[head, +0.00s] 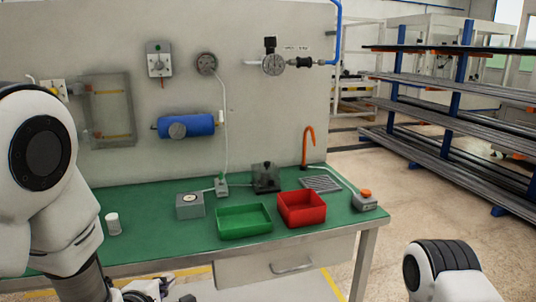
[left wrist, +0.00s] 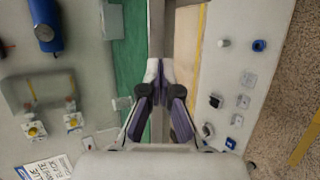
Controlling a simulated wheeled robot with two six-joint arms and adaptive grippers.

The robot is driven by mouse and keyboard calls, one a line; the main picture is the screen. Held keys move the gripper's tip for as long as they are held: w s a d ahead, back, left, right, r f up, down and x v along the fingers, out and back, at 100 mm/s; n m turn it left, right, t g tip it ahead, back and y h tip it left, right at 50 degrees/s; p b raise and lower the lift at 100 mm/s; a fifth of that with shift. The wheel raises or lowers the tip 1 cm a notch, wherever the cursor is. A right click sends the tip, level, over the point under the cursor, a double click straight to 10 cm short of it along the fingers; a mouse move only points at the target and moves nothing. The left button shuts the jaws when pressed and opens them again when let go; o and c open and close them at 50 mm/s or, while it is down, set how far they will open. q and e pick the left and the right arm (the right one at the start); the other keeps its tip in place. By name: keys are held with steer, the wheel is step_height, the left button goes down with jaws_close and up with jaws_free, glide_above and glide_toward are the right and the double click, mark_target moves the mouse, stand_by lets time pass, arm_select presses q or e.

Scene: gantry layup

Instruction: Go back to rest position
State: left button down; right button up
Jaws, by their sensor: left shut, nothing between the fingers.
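My left gripper (head: 150,290) shows at the bottom of the head view, low in front of the green-topped bench (head: 150,247). In the left wrist view its fingers (left wrist: 158,75) are together, with nothing between them. The bench's front edge runs behind them in that view. My left arm fills the left side of the head view. Part of my right arm shows at the bottom right of the head view, but my right gripper is out of sight.
The bench holds a green bin (head: 244,234), a red bin (head: 301,223), a grey box (head: 190,212), a white cup (head: 113,228) and an orange-buttoned box (head: 364,204). A panel (head: 270,110) with gauges and a blue cylinder (head: 186,125) stands behind. A rack (head: 450,90) stands right.

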arm_select(q)
steer(key=s+a+f+m+g+p, duration=0.3)
steer(key=s+f+g+p, duration=0.4)
steer(key=s+f, duration=1.1)
steer(key=s+f+m+g+y, duration=0.1)
steer(key=s+f+m+g, duration=0.5)
steer(key=s+m, duration=0.6)
steer(key=m, duration=0.3)
steer(key=shift+a+p, duration=0.3)
steer(key=c, duration=1.8)
jaws_free()
steer(key=shift+c, duration=0.2)
